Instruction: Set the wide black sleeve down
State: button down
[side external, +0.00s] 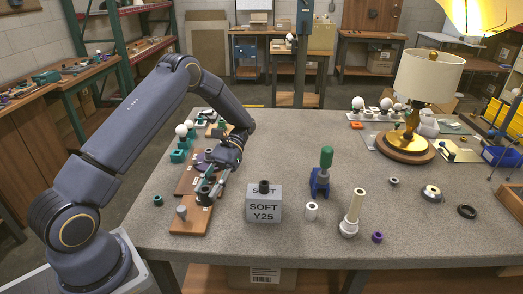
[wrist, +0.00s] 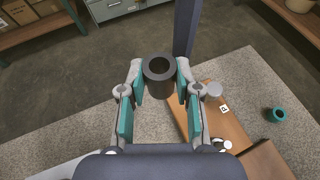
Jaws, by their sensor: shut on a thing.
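The wide black sleeve (wrist: 159,88) is upright between the two fingertips of my gripper (wrist: 160,78) in the wrist view, its open bore facing the camera. My gripper is shut on it, with a teal-padded finger on each side. In the side external view, my gripper (side external: 212,181) is over the left part of the grey table, above the brown wooden boards (side external: 194,224). The sleeve is small and dark there. I cannot tell whether its lower end touches anything.
A grey peg (side external: 181,212) stands on the near board, and a teal ring (side external: 157,200) lies left of it. The table's left edge is close by.

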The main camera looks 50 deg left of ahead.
jog(key=w+a+r+n+t+h, duration=0.2)
jog(key=w+r+n+t+h, duration=0.3)
jog(key=n+t, duration=0.6)
jog(key=w+a+r+n+t, duration=0.1)
jog(key=w+r+n+t, duration=0.3)
jog(key=w+n+t, duration=0.5)
jog(key=w+a+r+n+t+y, duration=0.2)
jog(key=a+r+n+t+y, duration=0.3)
jog(key=a, duration=0.3)
notch_tip(320, 180, down, 12)
jog(key=n+h, duration=0.1)
jog(key=w+a+f, duration=0.1)
jog(key=w+f, duration=0.2)
jog(key=w, duration=0.1)
jog(key=w+a+f, duration=0.1)
jog(key=w+f, duration=0.2)
jog(key=w, duration=0.2)
jog(key=w+a+f, duration=0.1)
jog(key=w+f, duration=0.3)
jog(key=shift+w, duration=0.2)
jog(key=shift+w+a+f, duration=0.1)
jog(key=shift+a+f, duration=0.05)
jog(key=shift+f, duration=1.4)
jog(key=shift+f, duration=0.1)
